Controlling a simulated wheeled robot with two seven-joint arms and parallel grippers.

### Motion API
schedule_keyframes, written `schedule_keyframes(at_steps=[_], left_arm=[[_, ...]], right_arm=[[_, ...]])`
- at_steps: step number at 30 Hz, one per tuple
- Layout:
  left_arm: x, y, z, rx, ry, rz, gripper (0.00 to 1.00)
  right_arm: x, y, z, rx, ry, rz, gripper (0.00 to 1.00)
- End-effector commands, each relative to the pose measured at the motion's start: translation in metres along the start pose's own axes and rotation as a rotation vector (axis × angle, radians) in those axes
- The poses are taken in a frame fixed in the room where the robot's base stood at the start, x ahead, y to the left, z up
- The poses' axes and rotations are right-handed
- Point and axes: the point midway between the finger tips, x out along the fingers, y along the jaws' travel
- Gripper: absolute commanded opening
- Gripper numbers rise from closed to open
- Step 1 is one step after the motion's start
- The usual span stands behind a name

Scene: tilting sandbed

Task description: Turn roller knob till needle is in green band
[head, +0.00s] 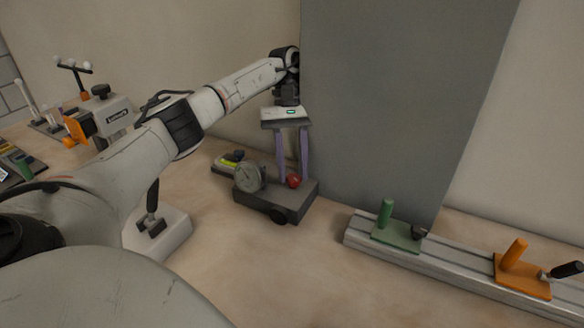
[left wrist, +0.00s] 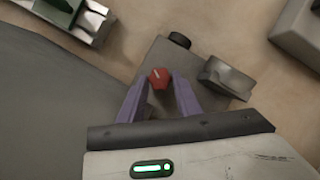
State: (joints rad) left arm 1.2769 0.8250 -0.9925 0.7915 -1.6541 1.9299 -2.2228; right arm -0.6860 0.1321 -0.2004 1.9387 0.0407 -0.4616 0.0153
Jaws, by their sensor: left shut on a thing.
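A dark grey box (head: 262,200) stands on the table, with a red knob (head: 293,181) on its top. The knob, with a white mark, also shows in the left wrist view (left wrist: 159,78). A round grey gauge (head: 249,176) stands on the box beside the knob; its needle and green band are too small to make out. In the left wrist view, the gauge (left wrist: 226,78) shows from behind or above. My left gripper (head: 293,178) points down, its two purple fingers shut on the red knob from both sides. My right gripper is out of view.
A black round part (head: 278,216) is on the box's front side. A tall grey panel (head: 400,90) stands close on the right. A rail (head: 460,272) carries a green plate (head: 397,236) and an orange plate (head: 522,276). A white block (head: 160,235) with a black lever stands left.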

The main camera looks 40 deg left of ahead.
Motion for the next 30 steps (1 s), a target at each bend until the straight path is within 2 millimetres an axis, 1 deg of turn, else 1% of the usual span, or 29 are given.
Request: schedule_keyframes(at_steps=[8,22,23,24,25,26,30], left_arm=[[0.0013,0.0006,-0.0002,0.069,0.000,-0.031,0.08],[0.0017,0.0004,-0.0003,0.078,0.000,-0.036,0.08],[0.0017,0.0004,-0.0003,0.078,0.000,-0.036,0.36],[0.0016,0.0004,-0.0003,0.078,0.000,-0.035,0.43],[0.0015,0.0005,-0.0003,0.077,0.000,-0.035,0.48],[0.0014,0.0005,-0.0003,0.077,0.000,-0.035,0.49],[0.0010,0.0007,-0.0002,0.078,0.000,-0.034,0.49]], right_arm=[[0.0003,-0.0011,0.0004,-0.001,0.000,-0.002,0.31],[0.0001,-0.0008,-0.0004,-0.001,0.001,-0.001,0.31],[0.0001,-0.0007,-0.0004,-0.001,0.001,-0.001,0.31],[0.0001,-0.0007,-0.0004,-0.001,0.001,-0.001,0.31],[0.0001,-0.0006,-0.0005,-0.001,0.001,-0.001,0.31],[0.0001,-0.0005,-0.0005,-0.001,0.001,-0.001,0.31],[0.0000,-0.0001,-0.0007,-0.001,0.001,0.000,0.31]])
